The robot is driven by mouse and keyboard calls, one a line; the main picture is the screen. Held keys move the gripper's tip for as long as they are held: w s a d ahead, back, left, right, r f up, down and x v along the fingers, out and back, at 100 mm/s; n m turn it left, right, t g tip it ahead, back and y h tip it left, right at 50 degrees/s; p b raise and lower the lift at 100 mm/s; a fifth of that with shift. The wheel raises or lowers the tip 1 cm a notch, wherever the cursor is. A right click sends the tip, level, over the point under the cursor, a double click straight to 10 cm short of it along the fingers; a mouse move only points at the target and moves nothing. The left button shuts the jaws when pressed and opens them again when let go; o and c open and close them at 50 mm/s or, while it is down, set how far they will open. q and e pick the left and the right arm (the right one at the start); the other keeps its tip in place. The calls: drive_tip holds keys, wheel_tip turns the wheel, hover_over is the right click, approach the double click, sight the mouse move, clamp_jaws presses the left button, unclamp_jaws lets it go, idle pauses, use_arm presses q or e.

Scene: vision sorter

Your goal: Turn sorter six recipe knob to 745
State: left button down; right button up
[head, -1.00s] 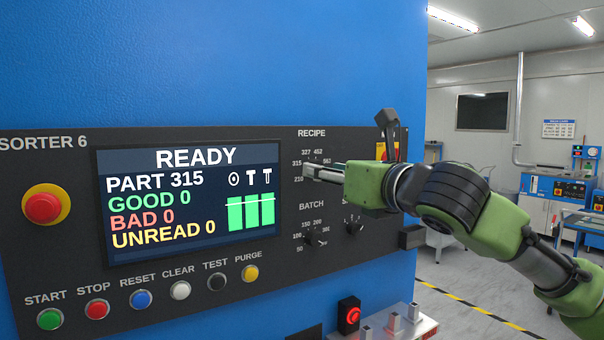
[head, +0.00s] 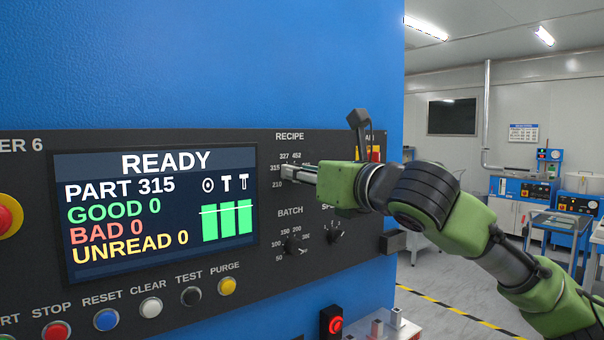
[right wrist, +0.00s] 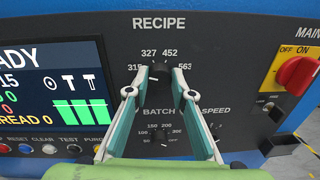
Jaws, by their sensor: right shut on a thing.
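The recipe knob (right wrist: 159,72) is a small black knob under the RECIPE label on the dark panel of sorter 6. In the right wrist view the numbers 315, 327, 452 and 563 show around it; 745 cannot be made out. The display (head: 155,213) reads READY, PART 315, with GOOD, BAD and UNREAD at 0. My right gripper (head: 289,171) is at the recipe knob and shut on it. Its two fingers flank the knob in the right wrist view (right wrist: 158,90). In the head view the gripper hides the knob. My left gripper is out of view.
The batch knob (head: 293,246) and speed knob (head: 335,237) sit below my right gripper. A red switch (right wrist: 297,73) is on the panel's right. Several coloured push buttons line the panel's bottom, including a yellow one (head: 227,285).

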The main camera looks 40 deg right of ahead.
drive_tip(key=shift+m, duration=0.3)
drive_tip(key=shift+s+d+r+n+t+y+b, duration=0.1)
drive_tip(key=shift+n+y+b, duration=0.15)
drive_tip(key=shift+n, duration=5.35)
drive_tip(key=shift+w+d+n+t+y+b, duration=0.1)
drive_tip(key=shift+n+y+b, duration=0.15)
drive_tip(key=shift+n, duration=5.35)
drive_tip(key=shift+s+d+r+n+t+y+b, duration=0.15)
drive_tip(key=shift+n+y, duration=0.15)
drive_tip(key=shift+n, duration=5.3)
drive_tip(key=shift+a+f, duration=0.1)
